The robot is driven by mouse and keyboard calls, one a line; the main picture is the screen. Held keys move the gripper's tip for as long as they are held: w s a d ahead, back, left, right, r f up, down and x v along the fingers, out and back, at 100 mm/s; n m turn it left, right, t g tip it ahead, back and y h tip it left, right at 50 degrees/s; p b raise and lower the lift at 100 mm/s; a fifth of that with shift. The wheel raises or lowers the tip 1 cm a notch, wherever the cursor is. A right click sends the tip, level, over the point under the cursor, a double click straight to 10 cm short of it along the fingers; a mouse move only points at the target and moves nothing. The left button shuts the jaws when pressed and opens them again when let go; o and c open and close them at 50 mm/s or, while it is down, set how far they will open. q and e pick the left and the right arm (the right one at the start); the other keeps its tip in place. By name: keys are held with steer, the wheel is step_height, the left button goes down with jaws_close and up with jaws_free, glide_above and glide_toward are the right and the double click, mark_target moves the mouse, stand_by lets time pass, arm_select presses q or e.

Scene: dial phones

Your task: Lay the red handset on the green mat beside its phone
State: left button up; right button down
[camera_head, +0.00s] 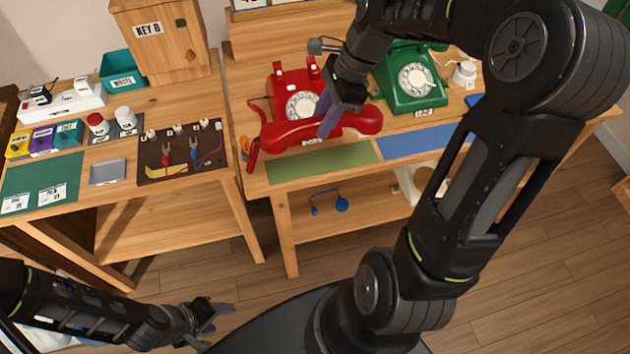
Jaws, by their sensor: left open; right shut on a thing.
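The red handset (278,137) is shut in my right gripper (331,122), which grips it near its middle. It lies roughly level, in front of the red phone (287,82) and over the back edge of the green mat (320,161). Whether it touches the table cannot be told. The red phone's cradle is empty, and its dial is partly hidden by my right gripper and the handset. Most of the green mat is bare. My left gripper (217,314) is open and empty, low at the left, over the floor in front of the tables.
A green phone (405,86) stands to the right, with a blue mat (415,141) in front of it. A red cord (254,150) hangs at the table's left edge. The left table holds a tool board (180,152) and a wooden cabinet (160,48). My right arm crosses the right side.

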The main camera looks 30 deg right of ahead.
steer(key=shift+w+d, duration=0.15)
steer(key=shift+f, duration=3.15)
steer(key=shift+f, duration=1.85)
steer(key=shift+f, duration=0.2)
steer(key=c, duration=1.1)
jaws_free()
steer(key=shift+r, duration=0.15)
steer(key=v, duration=1.2)
